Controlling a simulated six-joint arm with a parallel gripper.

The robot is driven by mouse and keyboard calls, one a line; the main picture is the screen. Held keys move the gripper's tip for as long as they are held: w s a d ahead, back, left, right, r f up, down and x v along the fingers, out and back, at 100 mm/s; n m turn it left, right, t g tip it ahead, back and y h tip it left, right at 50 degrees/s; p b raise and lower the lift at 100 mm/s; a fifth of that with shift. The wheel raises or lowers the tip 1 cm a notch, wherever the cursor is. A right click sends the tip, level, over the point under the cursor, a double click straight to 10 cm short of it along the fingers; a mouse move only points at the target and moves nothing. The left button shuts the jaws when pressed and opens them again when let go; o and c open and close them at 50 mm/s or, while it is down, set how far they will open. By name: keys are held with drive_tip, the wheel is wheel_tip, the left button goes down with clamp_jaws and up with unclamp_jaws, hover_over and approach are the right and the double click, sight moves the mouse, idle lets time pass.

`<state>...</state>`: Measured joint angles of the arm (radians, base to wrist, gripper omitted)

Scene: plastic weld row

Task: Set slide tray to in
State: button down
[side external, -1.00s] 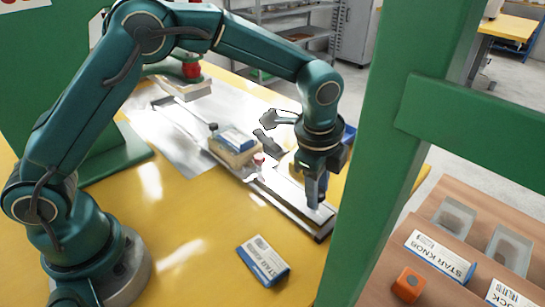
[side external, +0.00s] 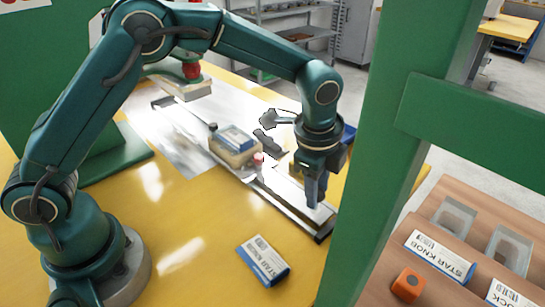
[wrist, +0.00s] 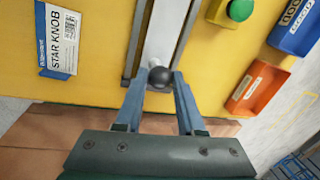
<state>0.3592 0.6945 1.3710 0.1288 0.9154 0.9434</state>
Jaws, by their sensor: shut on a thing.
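The slide tray (side external: 284,186) is a long pale plate between dark rails, running diagonally across the yellow table. A fixture block with a blue-and-white label (side external: 236,143) sits on it partway along the rails. In the wrist view the plate (wrist: 165,32) runs away between its rails. At its near end is a round black knob (wrist: 160,77). My gripper (wrist: 161,79) is shut on this knob, with one blue finger on each side. In the side view my gripper (side external: 315,202) points down at the near right end of the rails and hides the knob.
A star knob packet (side external: 263,261) lies on the table left of the rail end. A green post (side external: 408,130) stands close right of my gripper. In the wrist view, a green button (wrist: 240,10), an orange bin (wrist: 258,86) and a blue bin (wrist: 298,27) lie right of the rails.

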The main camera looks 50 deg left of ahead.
sight(255, 153)
drive_tip(key=a, duration=1.7)
drive_tip(key=shift+a, duration=0.15)
drive_tip(key=c, duration=0.5)
unclamp_jaws()
drive_tip(key=shift+s+r, duration=0.25)
drive_tip(key=shift+r, duration=1)
drive_tip(key=shift+s+r, duration=0.25)
drive_tip(key=shift+r, duration=1)
